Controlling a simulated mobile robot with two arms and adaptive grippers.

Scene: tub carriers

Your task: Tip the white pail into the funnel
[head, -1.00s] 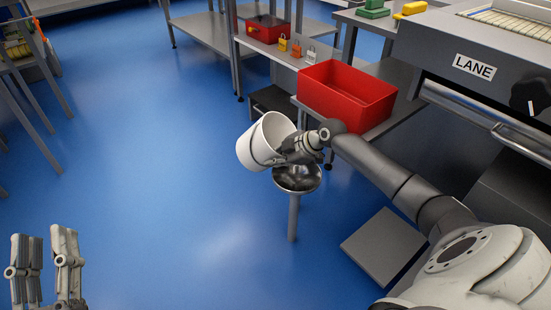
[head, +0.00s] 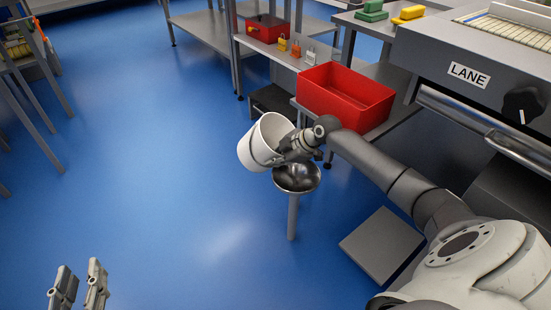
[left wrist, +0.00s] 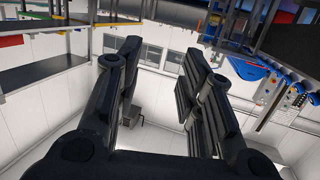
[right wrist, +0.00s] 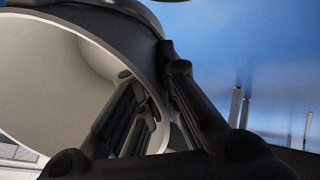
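The white pail (head: 258,146) is tilted in the head view, its mouth turned toward the right and partly up. It is just above and left of the metal funnel (head: 297,178), which stands on a post. My right gripper (head: 291,148) is shut on the pail's rim wall. In the right wrist view the pail's pale inside (right wrist: 50,85) fills the left, with one finger inside the wall and one outside. No contents show in the pail. The funnel bowl looks empty. My left gripper (head: 80,285) is open and empty at the lower left, also in the left wrist view (left wrist: 160,70).
A red tub (head: 340,100) sits on a low shelf behind the funnel. The LANE machine (head: 480,80) is at the right. Open blue floor (head: 150,170) lies to the left.

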